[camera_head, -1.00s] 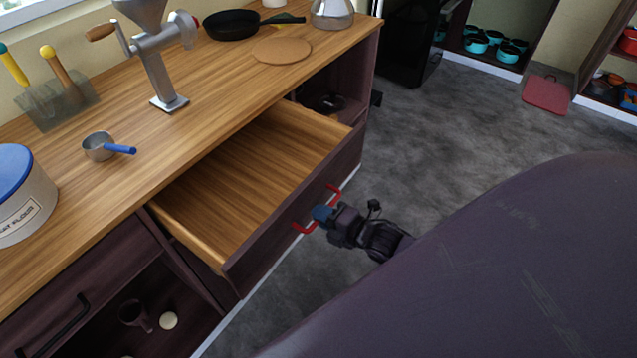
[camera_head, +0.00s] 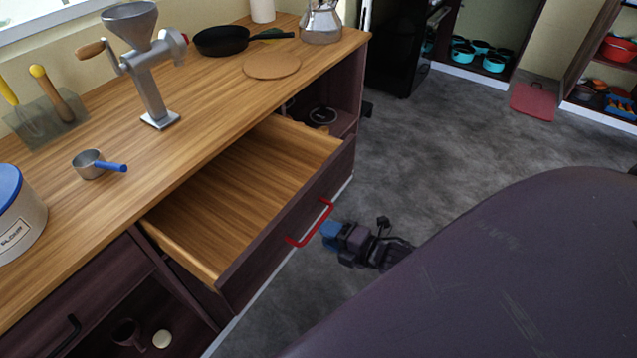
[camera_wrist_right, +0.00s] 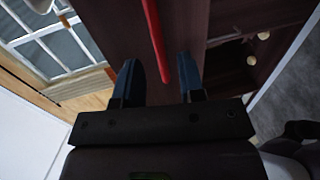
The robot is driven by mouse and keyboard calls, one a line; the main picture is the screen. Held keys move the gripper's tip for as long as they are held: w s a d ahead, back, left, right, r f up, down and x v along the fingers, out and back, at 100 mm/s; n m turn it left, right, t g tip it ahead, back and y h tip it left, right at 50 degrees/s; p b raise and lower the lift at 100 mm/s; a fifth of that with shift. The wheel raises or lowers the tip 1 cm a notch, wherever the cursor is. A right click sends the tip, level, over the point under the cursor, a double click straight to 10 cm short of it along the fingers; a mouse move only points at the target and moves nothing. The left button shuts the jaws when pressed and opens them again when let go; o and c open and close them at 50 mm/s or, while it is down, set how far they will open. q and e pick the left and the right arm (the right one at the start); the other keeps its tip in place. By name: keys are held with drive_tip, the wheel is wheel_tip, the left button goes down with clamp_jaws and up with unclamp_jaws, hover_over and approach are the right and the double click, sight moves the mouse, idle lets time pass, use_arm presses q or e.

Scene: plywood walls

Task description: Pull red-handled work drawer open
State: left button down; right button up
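The work drawer (camera_head: 250,187) stands pulled out of the wooden-topped counter, its empty wooden inside showing. Its dark front carries a red handle (camera_head: 318,214), which also shows in the right wrist view (camera_wrist_right: 154,36). My right gripper (camera_head: 331,231) is just outside the handle, with a small gap to it in the head view. In the right wrist view its two blue fingers (camera_wrist_right: 158,66) are spread apart, and the handle's near end appears between and beyond their tips. Nothing is gripped. My left gripper is not in view.
On the counter (camera_head: 215,120) stand a metal grinder (camera_head: 148,75), a measuring cup (camera_head: 90,163), a flour canister (camera_head: 20,225), a pan (camera_head: 222,40) and a kettle (camera_head: 322,24). Grey floor (camera_head: 440,140) is free right of the drawer. A red board (camera_head: 533,101) lies farther back.

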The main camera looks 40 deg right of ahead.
drive_tip(key=v, duration=0.6)
drive_tip(key=shift+s, duration=0.2)
idle(0.4)
drive_tip(key=s+a+f+m+g+h, duration=0.1)
drive_tip(key=s+f+m+h, duration=0.1)
drive_tip(key=m, duration=0.8)
drive_tip(key=s+a+f+m+g+h, duration=0.2)
drive_tip(key=f+m+h, duration=0.1)
drive_tip(key=m, duration=0.8)
drive_tip(key=shift+s+a+f+h, duration=0.2)
drive_tip(key=shift+a+f+h, duration=0.1)
drive_tip(key=shift+f, duration=0.2)
